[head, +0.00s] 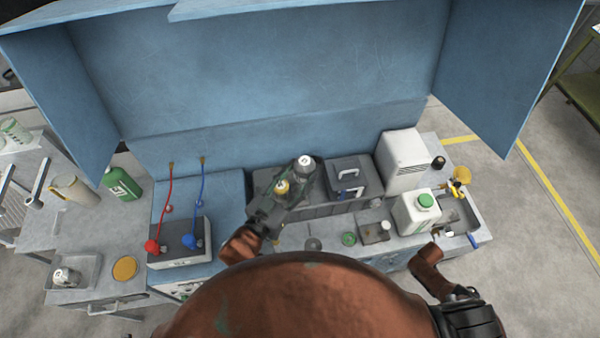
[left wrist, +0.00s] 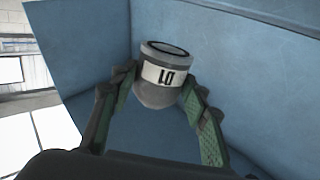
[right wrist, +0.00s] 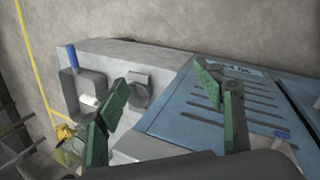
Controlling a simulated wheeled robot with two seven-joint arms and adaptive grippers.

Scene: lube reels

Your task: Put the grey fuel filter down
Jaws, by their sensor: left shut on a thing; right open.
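The grey fuel filter (head: 305,164) is a short grey cylinder with a white label. My left gripper (head: 296,182) holds it above the bench, near the blue back panel. In the left wrist view the filter (left wrist: 165,75) sits between the green-padded fingers of the left gripper (left wrist: 163,92), with dark figures on its label. My right gripper (right wrist: 165,110) is open and empty in the right wrist view, above the bench's right part. The bench surface under the left gripper is partly hidden by it.
A yellow-topped item (head: 282,187) shows by the left gripper. A grey box with handles (head: 346,174) and a white canister with green cap (head: 415,212) stand right. A battery (head: 180,248) with red and blue cables stands left. The tall blue panel (head: 270,70) rises behind.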

